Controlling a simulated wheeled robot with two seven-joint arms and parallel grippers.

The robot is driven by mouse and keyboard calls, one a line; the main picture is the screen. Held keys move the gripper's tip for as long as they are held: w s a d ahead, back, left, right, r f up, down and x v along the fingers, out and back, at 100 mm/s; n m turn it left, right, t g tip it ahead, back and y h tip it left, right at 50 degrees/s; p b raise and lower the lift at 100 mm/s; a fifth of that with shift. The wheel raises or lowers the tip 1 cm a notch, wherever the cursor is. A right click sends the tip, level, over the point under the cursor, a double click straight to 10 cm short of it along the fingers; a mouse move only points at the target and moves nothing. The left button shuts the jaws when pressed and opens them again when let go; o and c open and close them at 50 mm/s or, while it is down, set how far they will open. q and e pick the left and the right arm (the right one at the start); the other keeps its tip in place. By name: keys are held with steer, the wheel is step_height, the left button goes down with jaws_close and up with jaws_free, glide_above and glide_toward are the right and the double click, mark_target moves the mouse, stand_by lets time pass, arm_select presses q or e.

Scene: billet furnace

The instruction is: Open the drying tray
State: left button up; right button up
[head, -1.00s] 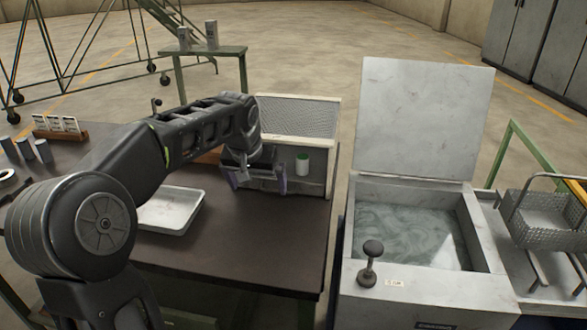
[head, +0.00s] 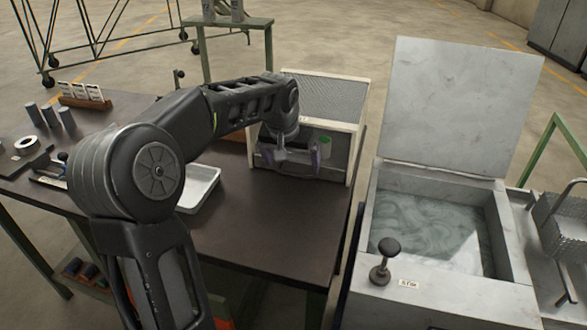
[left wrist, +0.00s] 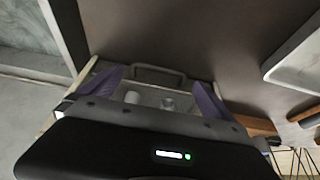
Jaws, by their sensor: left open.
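The drying unit is a pale box with a mesh top (head: 325,92) at the table's right end. Its front is partly hidden behind my left gripper (head: 290,158). In the left wrist view, a grey bar handle (left wrist: 158,72) shows between the purple fingers of my left gripper (left wrist: 156,80). The fingers are apart, with no object clearly held; I cannot tell whether they touch the handle. A white round item (left wrist: 132,97) and a grey one lie beyond the handle. How far the tray is out cannot be told. My right gripper is out of view.
A white shallow tray (head: 200,186) lies left of the unit. A basin of liquid (head: 430,228) with a raised lid (head: 460,105) and a black knob (head: 388,247) stands to the right. The table front is mostly clear. Metal cylinders (head: 50,116) stand far left.

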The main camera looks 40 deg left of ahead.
mark_target(294, 174)
arm_select(q)
steer(key=x, duration=0.4)
steer(key=shift+w+f, duration=0.1)
steer(key=shift+f, duration=0.1)
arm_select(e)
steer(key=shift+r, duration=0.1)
arm_select(q)
steer(key=shift+c, duration=0.4)
steer(key=c, duration=1.6)
steer(key=shift+c, duration=0.2)
